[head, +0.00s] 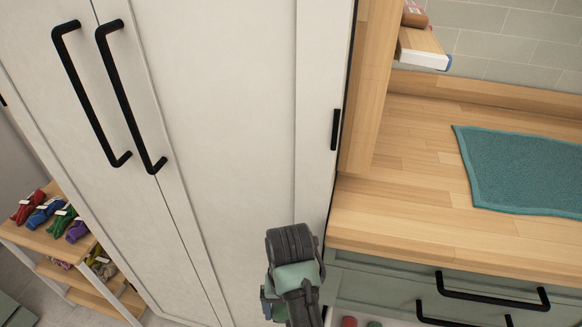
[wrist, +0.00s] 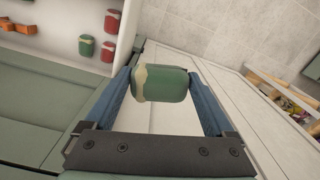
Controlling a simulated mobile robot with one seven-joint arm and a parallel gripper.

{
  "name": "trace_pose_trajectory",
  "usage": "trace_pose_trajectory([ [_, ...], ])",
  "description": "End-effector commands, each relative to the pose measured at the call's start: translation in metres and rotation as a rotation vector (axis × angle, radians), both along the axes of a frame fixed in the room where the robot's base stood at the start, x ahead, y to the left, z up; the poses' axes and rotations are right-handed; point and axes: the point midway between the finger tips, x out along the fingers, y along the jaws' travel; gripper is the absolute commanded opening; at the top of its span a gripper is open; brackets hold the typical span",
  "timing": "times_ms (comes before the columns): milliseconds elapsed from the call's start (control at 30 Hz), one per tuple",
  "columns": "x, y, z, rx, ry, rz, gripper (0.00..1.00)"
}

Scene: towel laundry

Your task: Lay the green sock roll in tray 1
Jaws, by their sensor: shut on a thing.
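In the wrist view my gripper (wrist: 161,76) is shut on the green sock roll (wrist: 166,86), a dark green roll with a pale yellowish band at its left end. The roll lies crosswise between the two blue fingers, held up clear of any surface. In the head view my dark arm (head: 292,250) shows at the bottom centre, in front of the white cabinet; the roll cannot be made out there. I cannot pick out tray 1 in either view.
A tall white cabinet (head: 235,120) fills the head view's middle. Right are a wooden counter (head: 400,190) with a teal towel (head: 525,170) and green drawers (head: 385,285). A wooden rack (head: 75,250) with coloured bundles stands left. Red and green rolls (wrist: 87,45) sit on a white shelf.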

Motion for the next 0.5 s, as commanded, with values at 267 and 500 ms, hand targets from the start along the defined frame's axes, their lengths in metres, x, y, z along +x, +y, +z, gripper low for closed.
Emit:
trace_pose_trajectory([
  [267,-0.019,0.006,0.069,0.012,-0.007,0.008,0.36],
  [500,-0.04,0.005,0.12,0.011,-0.007,0.005,0.36],
])
